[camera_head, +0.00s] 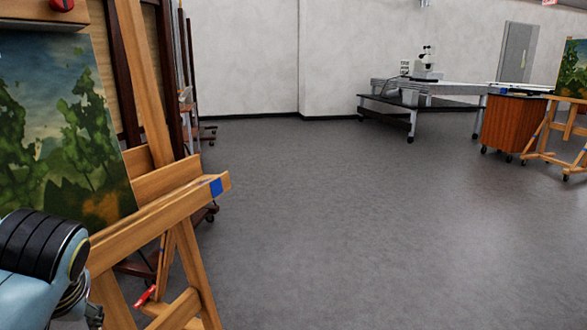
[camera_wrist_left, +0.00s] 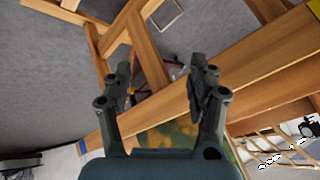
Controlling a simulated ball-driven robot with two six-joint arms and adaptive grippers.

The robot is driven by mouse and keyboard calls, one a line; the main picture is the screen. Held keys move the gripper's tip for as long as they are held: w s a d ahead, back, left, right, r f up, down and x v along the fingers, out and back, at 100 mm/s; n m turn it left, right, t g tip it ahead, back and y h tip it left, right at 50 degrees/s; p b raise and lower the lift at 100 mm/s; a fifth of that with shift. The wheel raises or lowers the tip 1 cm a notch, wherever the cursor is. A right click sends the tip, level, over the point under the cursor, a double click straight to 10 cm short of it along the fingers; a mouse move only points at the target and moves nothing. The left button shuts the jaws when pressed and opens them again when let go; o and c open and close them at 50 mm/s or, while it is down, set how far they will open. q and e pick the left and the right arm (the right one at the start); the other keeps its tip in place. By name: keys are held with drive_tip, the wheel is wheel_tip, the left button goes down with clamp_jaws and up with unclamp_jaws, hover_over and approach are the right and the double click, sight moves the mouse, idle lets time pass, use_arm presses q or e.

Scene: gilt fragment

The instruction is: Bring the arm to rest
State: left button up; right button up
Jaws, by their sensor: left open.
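My left arm (camera_head: 45,255), light blue with black bands, comes in at the lower left of the head view, close in front of the wooden easel. In the left wrist view my left gripper (camera_wrist_left: 163,80) has its two dark fingers spread apart with nothing between them. Easel beams lie behind and beside the fingers in that view. I cannot tell whether they touch the wood. My right gripper is in neither view.
The easel (camera_head: 150,220) holds a landscape painting (camera_head: 65,130) and has a blue tape patch (camera_head: 216,187). A red object (camera_head: 145,296) is low on it. Open grey floor (camera_head: 350,230) lies to the right. A wheeled table (camera_head: 420,100) and wooden cabinet (camera_head: 508,125) stand far off.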

use_arm(q)
drive_tip(key=s+d+f+m+h, duration=0.1)
drive_tip(key=s+d+m+h, duration=0.15)
drive_tip(key=s, duration=0.75)
drive_tip(key=s+d+f+m+h, duration=0.15)
drive_tip(key=s+d, duration=0.25)
drive_tip(key=s, duration=0.7)
wheel_tip(320, 180, down, 24)
drive_tip(key=a+g, duration=0.2)
drive_tip(key=a, duration=0.1)
drive_tip(key=s+f+g, duration=0.1)
drive_tip(key=s+f, duration=1.6)
drive_tip(key=s, duration=0.3)
drive_tip(key=shift+a+f+h, duration=0.2)
drive_tip(key=shift+a+h, duration=0.1)
drive_tip(key=shift+a, duration=0.1)
